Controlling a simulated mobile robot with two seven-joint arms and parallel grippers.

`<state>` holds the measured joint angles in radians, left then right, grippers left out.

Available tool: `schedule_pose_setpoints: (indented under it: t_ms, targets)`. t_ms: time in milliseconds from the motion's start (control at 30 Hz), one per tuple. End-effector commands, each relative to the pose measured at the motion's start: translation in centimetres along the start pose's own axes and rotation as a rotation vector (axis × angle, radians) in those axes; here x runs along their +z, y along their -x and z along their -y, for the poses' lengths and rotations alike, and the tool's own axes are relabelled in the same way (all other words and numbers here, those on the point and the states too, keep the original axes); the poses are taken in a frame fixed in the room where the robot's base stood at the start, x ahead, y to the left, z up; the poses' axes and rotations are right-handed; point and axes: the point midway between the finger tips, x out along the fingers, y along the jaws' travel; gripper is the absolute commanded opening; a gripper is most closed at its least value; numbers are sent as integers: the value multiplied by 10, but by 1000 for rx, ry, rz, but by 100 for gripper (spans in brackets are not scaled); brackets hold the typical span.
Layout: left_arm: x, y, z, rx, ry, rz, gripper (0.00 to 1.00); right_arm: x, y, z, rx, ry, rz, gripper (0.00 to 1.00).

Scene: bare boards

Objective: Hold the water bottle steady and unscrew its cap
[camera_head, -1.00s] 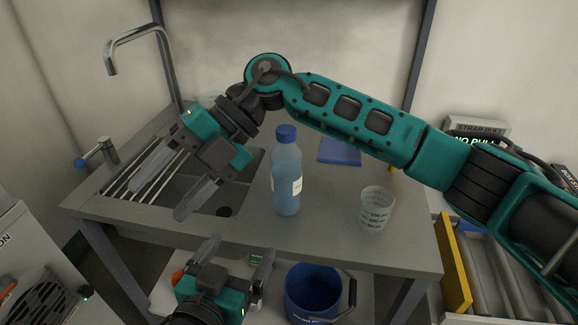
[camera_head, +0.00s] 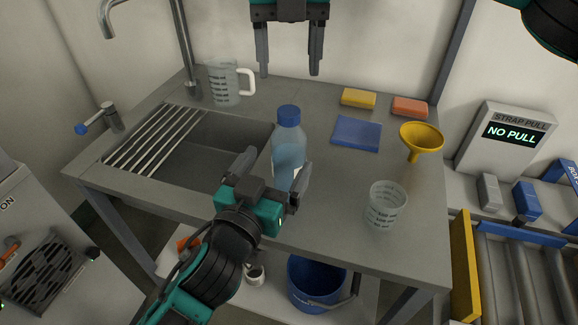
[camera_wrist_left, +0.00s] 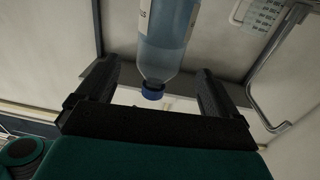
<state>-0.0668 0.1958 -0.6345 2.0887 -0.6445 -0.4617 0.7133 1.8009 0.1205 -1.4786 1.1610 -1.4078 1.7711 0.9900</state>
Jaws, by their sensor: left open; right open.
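The water bottle (camera_head: 287,149), clear with blue-tinted water, stands upright on the grey counter near the sink. Its blue cap (camera_head: 288,113) is on top. My left gripper (camera_head: 273,168) is open, low at the near side of the bottle, with a finger to either side of it. In the left wrist view the bottle (camera_wrist_left: 168,40) shows upside down between the open fingers, with gaps on both sides; its cap (camera_wrist_left: 153,91) points down. My right gripper (camera_head: 289,68) is open and empty, pointing down at the top of the head view, above the cap's level.
A sink with a rack (camera_head: 155,140) lies left, a clear jug (camera_head: 224,82) behind it. A measuring cup (camera_head: 385,206), yellow funnel (camera_head: 421,138), blue cloth (camera_head: 357,133) and two sponges (camera_head: 358,98) are right. A blue bucket (camera_head: 316,285) sits below the counter.

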Motion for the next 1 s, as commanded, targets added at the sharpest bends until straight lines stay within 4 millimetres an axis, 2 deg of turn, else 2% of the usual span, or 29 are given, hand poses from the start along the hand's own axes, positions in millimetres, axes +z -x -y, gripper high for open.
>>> schedule_pose_setpoints:
  t_ms: [200, 433, 600, 900, 1000]
  targets:
    - [-1, -40, 0, -1, -2, -2, 94, 0, 0, 0, 2, 1, -1, 64]
    - [0, -72, 0, -1, 0, -1, 94, 0, 0, 0, 2, 1, -1, 64]
    - [0, -83, 0, -1, 0, 0, 94, 0, 0, 0, 2, 1, -1, 64]
    - [0, -84, 0, -1, 1, 0, 94, 0, 0, 0, 2, 1, -1, 64]
    - [0, -84, 0, -1, 1, 0, 86, 0, 0, 0, 2, 1, -1, 64]
